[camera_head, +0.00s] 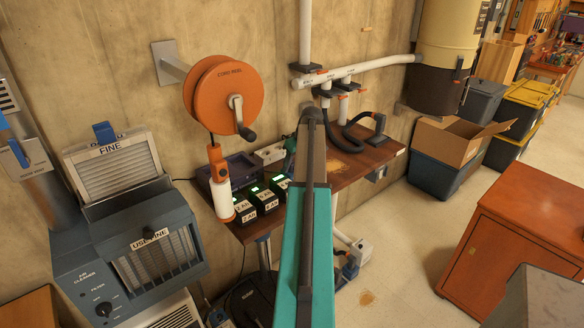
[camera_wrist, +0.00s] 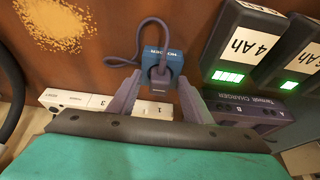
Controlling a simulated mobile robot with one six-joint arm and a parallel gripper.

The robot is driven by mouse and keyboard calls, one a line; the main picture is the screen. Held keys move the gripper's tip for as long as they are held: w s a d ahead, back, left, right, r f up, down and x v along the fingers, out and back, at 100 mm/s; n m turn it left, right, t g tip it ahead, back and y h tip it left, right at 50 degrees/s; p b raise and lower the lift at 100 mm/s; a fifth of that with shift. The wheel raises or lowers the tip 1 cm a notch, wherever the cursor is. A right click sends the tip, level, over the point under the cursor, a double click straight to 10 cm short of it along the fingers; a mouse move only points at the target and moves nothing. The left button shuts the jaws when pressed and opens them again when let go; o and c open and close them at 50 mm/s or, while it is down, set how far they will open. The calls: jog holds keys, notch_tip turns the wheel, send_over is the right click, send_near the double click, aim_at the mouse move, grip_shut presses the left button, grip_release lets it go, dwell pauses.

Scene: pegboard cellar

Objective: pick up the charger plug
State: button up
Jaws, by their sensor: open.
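The charger plug (camera_wrist: 160,76) shows in the wrist view as a dark grey-purple plug with a cord looping up and to the left. A blue piece with lettering (camera_wrist: 168,58) is right by it; I cannot tell whether they are joined. My gripper (camera_wrist: 158,88) is open, with one finger on each side of the plug and a gap visible around it. Below it is a white power strip (camera_wrist: 75,99) with numbered sockets, partly hidden by my gripper. In the head view my arm hides the gripper and the plug.
A black hose (camera_head: 365,135) lies at the bench's right. An orange cord reel (camera_head: 222,95) hangs above. Sawdust (camera_wrist: 55,25) lies on the bench.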

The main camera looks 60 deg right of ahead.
aim_at(293, 164)
dwell(0.5)
grip_shut()
jog(key=shift+r, duration=0.2)
jog(key=shift+d+r+b, duration=0.1)
jog(key=shift+r+b, duration=0.15)
jog(key=shift+b, duration=0.05)
jog(key=shift+r+b, duration=0.55)
jog(key=shift+r, duration=0.8)
jog(key=s+a+r+b, duration=0.1)
jog(key=s+a+b, duration=0.1)
jog(key=s, duration=1.4)
jog(key=shift+r+b, duration=0.2)
jog(key=shift+b, duration=0.55)
jog(key=shift+r+p, duration=0.7)
jog(key=shift+r, duration=0.3)
